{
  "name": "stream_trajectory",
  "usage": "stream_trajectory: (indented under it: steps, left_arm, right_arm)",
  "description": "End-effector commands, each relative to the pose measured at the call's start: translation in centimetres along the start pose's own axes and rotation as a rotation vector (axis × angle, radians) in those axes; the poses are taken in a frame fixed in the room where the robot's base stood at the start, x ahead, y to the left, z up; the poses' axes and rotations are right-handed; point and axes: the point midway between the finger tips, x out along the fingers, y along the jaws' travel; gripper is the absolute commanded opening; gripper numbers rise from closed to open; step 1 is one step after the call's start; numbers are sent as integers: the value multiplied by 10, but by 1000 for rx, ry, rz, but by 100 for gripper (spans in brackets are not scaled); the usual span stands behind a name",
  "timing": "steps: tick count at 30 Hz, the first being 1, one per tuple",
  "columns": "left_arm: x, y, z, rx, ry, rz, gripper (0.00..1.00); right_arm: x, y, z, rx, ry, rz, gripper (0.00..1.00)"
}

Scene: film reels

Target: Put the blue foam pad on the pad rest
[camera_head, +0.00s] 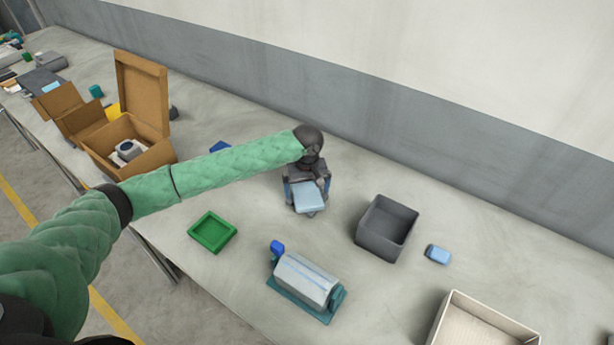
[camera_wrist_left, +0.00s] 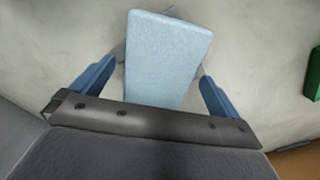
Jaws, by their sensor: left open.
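A light blue foam pad (camera_head: 308,197) lies at the jaws of my left gripper (camera_head: 306,188) in the head view. In the left wrist view the pad (camera_wrist_left: 166,60) runs between the two blue fingers of the left gripper (camera_wrist_left: 157,88), with gaps on both sides. The gripper is open and pointed down toward the table; I cannot tell how far the pad is above the surface. A shallow green tray (camera_head: 212,232) lies to the left, its edge also showing in the left wrist view (camera_wrist_left: 314,75). No part is clearly identifiable as the pad rest. My right gripper is not in view.
A dark grey bin (camera_head: 373,240) and a small blue block (camera_head: 438,254) are to the right. A teal-based device with a pale cylinder (camera_head: 305,281) is in front. A cream box (camera_head: 443,325) is at bottom right. An open cardboard box (camera_head: 157,159) stands left, behind my arm.

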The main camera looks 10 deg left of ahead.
Motion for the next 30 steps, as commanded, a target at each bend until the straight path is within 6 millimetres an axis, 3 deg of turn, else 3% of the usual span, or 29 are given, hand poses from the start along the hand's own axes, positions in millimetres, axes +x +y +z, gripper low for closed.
stream_trajectory:
  steps: [3,6,12,21,30]
  left_arm:
    - [-14,0,0,2,3,2,100]
    - [-33,0,0,2,2,2,100]
    - [-69,1,0,1,2,2,100]
    - [-104,0,0,1,1,0,100]
    - [-112,0,0,0,0,-1,100]
  right_arm:
    - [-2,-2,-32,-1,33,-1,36]
    - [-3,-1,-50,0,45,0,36]
    - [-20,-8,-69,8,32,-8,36]
    - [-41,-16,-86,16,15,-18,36]
    - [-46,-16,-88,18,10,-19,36]
